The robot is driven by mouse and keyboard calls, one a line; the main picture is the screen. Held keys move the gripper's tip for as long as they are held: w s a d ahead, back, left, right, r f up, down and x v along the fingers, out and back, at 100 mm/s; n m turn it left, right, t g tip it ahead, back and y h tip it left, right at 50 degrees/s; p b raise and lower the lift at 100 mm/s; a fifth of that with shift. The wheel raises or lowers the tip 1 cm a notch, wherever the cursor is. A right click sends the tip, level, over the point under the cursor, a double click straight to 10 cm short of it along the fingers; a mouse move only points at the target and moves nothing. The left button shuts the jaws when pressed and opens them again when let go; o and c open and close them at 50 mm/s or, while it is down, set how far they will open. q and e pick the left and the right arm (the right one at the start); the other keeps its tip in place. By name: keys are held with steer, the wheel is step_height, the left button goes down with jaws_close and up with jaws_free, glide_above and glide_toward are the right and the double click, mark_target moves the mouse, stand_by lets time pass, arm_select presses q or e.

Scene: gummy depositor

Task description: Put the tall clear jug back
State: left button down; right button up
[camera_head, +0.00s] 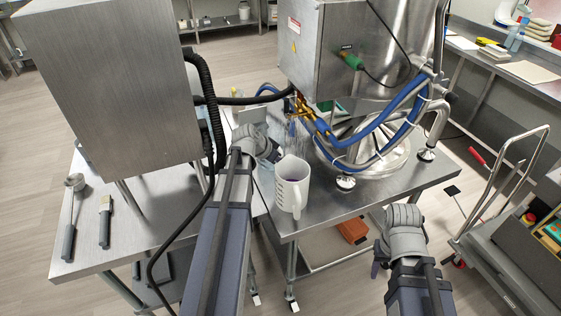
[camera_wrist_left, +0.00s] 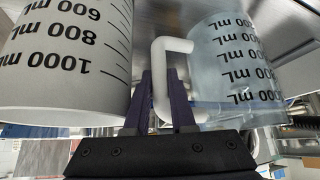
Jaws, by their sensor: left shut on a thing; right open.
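The tall clear jug (camera_wrist_left: 238,62) shows in the left wrist view, with dark mL markings and a white handle (camera_wrist_left: 163,95). My left gripper (camera_wrist_left: 160,74) is shut on that handle, one finger on each side. In the head view my left wrist (camera_head: 262,147) is over the steel table and its fingers are hidden; I cannot clearly make out the clear jug there. A white jug (camera_head: 290,182) stands on the table just right of my left wrist, and also shows at left in the wrist view (camera_wrist_left: 65,65). My right gripper (camera_head: 377,268) is open and empty, off the table's front edge.
The steel depositor (camera_head: 302,45) with blue hoses (camera_head: 375,135) and a round base stands behind the jugs. A steel cabinet (camera_head: 110,90) rises at left. A ladle (camera_head: 71,215) and brush (camera_head: 105,220) lie on the left table part. A cart (camera_head: 500,225) stands right.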

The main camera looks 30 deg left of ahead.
arm_select(q)
steer(key=shift+f+b, duration=0.7)
steer(key=shift+f, duration=0.1)
stand_by(0.4)
steer(key=c, duration=0.7)
jaws_free()
steer(key=p+v, duration=0.6)
steer(key=v, duration=0.2)
steer(key=shift+w, duration=0.1)
